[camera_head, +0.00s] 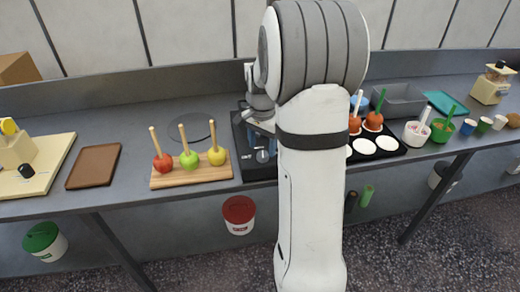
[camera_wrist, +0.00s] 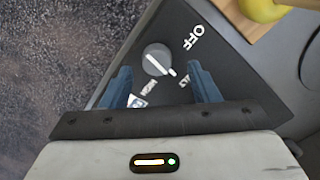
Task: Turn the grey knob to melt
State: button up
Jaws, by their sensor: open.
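The grey knob (camera_wrist: 155,60) sits on a dark control panel (camera_wrist: 215,65) in the wrist view. Its white pointer line slants to the lower right, towards a partly hidden label ending in "LT". "OFF" is printed to its upper right, and another label, hard to read, lies below it. My gripper (camera_wrist: 161,88) is open and empty; its two blue fingers are spread wide, and the knob shows between and beyond their tips. I see no contact. In the head view the knob (camera_head: 262,156) is on the front of the dark stove, just below my gripper (camera_head: 262,138).
A wooden board (camera_head: 190,171) with red, green and yellow apples on sticks stands left of the stove. A black tray (camera_head: 392,153) with coated apples and white discs is to the right, partly behind my arm.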

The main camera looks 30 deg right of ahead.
aim_at(262, 154)
jog(key=shift+r, duration=2.7)
